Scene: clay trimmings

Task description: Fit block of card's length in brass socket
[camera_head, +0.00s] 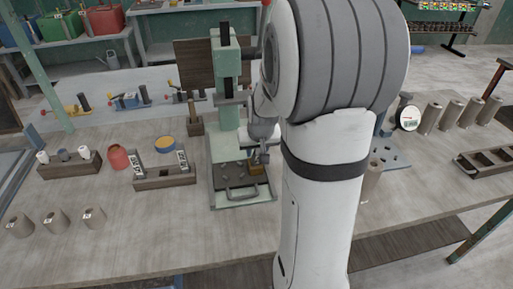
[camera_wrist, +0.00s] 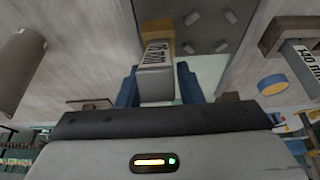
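My gripper (camera_wrist: 158,86) is shut on a grey block (camera_wrist: 157,55) with a white printed label. Its blue fingers lie against both sides. The block's far end is at the brass socket (camera_wrist: 153,27), whose brass shows beside and beyond it. I cannot tell how deep the block sits. In the head view the brass socket (camera_head: 257,168) is on the base of the green press (camera_head: 228,115), with my gripper (camera_head: 261,153) just above it; my arm hides part of this. A small round white dial or card (camera_head: 409,118) stands right of my arm; its writing is unreadable.
A wooden tray (camera_head: 165,184) with labelled blocks stands left of the press, with a blue-and-yellow tin (camera_head: 165,145) and a reddish pot (camera_head: 118,157) nearby. Grey cylinders (camera_head: 56,221) stand front left, others (camera_head: 452,115) at right. The bench front is mostly clear.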

